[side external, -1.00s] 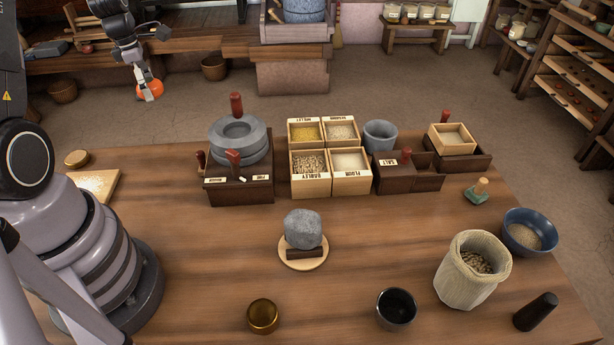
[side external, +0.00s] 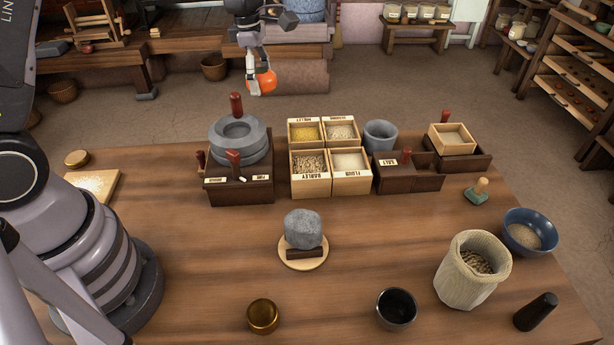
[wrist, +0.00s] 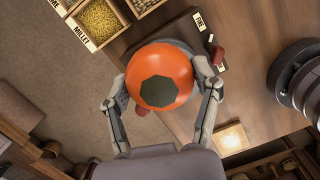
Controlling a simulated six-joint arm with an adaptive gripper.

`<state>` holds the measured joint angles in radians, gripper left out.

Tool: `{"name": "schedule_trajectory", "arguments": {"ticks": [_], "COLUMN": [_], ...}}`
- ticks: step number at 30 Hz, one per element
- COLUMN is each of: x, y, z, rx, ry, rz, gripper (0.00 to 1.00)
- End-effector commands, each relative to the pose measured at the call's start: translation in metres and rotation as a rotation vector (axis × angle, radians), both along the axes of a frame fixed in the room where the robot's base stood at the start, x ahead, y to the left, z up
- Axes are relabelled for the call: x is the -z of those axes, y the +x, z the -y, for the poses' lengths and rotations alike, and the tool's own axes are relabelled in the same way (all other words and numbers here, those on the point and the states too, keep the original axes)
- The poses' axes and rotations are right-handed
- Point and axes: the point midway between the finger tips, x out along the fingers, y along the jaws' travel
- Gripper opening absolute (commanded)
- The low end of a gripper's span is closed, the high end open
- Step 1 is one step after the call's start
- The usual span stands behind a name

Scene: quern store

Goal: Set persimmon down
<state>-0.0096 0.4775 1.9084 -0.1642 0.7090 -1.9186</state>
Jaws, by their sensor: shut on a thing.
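The persimmon (side external: 266,80) is round and orange, with a dark many-sided patch that shows in the wrist view (wrist: 158,90). My gripper (side external: 262,84) is shut on it, with one finger on each side. In the side external view it is held up in the air, beyond the table's far edge in the picture, above and right of the stone hand mill (side external: 238,158). In the wrist view the persimmon hides most of the mill; part of its labelled base shows behind it. The wooden table (side external: 190,285) has no persimmon on it.
Open wooden boxes of grain and flour (side external: 330,183) stand right of the mill. A grey stone cup (side external: 381,136), a dark salt box (side external: 408,182) and a stone block on a round board (side external: 303,232) are nearby. A cloth sack (side external: 462,285) stands at the right.

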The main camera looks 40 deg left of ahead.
Motion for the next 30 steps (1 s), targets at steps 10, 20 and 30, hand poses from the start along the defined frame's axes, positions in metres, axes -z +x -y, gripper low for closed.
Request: {"name": "schedule_trajectory", "arguments": {"ticks": [10,20,30], "x": [0.000,0.005,0.079], "y": [-0.016,-0.040,-0.039], "z": [0.159,0.220,0.217], "rx": [0.272,0.376,0.370], "ry": [0.000,0.000,0.000], "rz": [0.000,-0.003,-0.005], "gripper": [0.23,0.23,0.23]}}
